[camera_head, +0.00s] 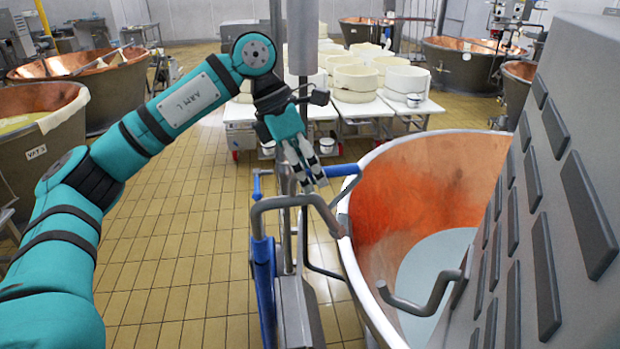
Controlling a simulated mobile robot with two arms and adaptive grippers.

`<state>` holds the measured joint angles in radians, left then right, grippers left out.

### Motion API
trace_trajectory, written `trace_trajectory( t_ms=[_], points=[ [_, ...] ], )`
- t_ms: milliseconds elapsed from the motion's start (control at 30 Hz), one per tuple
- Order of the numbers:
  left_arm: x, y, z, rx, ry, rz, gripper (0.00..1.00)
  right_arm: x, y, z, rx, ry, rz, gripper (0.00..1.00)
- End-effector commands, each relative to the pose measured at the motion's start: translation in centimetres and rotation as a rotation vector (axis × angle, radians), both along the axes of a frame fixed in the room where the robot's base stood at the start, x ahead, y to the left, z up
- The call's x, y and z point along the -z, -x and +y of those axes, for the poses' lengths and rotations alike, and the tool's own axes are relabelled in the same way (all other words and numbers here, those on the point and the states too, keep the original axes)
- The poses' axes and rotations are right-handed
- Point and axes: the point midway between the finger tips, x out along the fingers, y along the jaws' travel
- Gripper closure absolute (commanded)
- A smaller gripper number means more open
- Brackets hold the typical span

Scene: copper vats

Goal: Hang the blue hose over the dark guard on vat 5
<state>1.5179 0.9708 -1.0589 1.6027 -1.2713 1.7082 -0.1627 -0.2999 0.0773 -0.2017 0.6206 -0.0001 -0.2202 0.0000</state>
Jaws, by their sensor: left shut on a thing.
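My left gripper (308,172) is at the end of the teal arm, pointing down, fingers close together on a blue hose. A blue length (342,170) shows just right of the fingertips, and another blue piece (258,185) shows to their left. More blue tubing (264,285) hangs lower down, beside a metal post; I cannot tell whether these pieces join. The large copper vat (430,180) is at the right, its number not visible. A grey bent bar (290,201) lies by its left rim, just below the gripper. Another dark bent bar (425,305) is nearer. I cannot tell which is the guard.
A grey slatted panel (560,190) fills the right side. White tables (375,112) with cheese moulds (355,80) stand behind. Other copper vats (85,80) stand at the left and back. The tiled floor (190,240) is clear between my arm and the post.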

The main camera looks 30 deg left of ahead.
Motion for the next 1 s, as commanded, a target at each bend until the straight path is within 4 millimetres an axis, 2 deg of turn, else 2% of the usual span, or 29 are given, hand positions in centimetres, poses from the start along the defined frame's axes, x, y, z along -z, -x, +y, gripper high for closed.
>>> trace_trajectory(
  t_ms=[33,200,500,1000],
  points=[
    [-1.4,0.0,0.0,0.000,0.002,-0.003,1.00,-1.1,-0.2,0.0,0.000,-0.001,-0.004,1.00],
    [-3.6,0.0,0.0,-0.001,0.002,-0.004,1.00,-2.8,-0.4,0.0,0.001,0.000,-0.006,1.00],
    [-6.5,-0.1,0.0,-0.001,0.002,-0.003,1.00,-4.9,-0.2,-0.1,0.001,0.001,-0.004,1.00],
    [-7.2,0.0,0.0,0.000,0.001,-0.002,1.00,-5.3,0.1,-0.4,0.001,0.005,0.002,1.00]
  ],
)
